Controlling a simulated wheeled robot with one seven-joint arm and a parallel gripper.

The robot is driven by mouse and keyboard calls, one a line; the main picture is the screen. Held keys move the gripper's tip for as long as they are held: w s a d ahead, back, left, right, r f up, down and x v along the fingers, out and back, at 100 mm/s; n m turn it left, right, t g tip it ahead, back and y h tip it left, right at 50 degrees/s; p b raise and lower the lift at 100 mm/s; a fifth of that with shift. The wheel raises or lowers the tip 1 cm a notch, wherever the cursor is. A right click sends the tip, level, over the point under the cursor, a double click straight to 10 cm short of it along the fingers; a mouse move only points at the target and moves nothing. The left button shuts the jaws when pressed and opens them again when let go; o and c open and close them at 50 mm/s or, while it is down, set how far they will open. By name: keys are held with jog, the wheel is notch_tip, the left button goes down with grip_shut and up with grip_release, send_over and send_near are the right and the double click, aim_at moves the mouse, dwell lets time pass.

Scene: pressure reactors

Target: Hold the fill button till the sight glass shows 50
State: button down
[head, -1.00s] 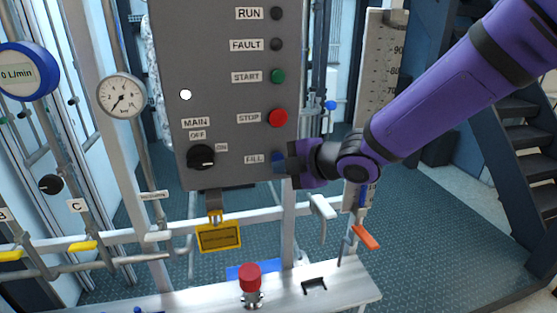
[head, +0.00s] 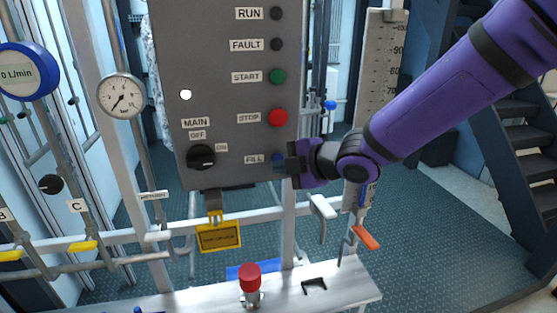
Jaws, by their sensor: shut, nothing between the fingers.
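The blue FILL button (head: 278,159) is at the lower right of the grey control panel (head: 225,60), beside its FILL label. My gripper (head: 289,164) is shut and empty, with its tip right at the button and covering part of it. I cannot tell whether the tip touches or presses the button. The liquid level cannot be read.
The panel also has a red STOP button (head: 278,117), a green START button (head: 278,77) and a MAIN switch (head: 201,157). A flow meter (head: 28,72) reads 0 L/min.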

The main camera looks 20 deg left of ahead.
jog(key=shift+w, duration=0.1)
jog(key=shift+w+a, duration=0.2)
jog(key=shift+w, duration=0.05)
jog(key=shift+w+a, duration=0.2)
jog(key=shift+w, duration=0.15)
dwell(0.9)
jog(key=shift+s, duration=0.15)
dwell(0.8)
jog(key=shift+s+d, duration=0.45)
jog(key=shift+s, duration=0.15)
jog(key=s+d, duration=0.1)
jog(key=s, duration=0.1)
jog(key=s+d, duration=0.1)
jog(key=s, duration=0.1)
jog(key=shift+s+d, duration=0.1)
jog(key=shift+d, duration=0.2)
dwell(0.3)
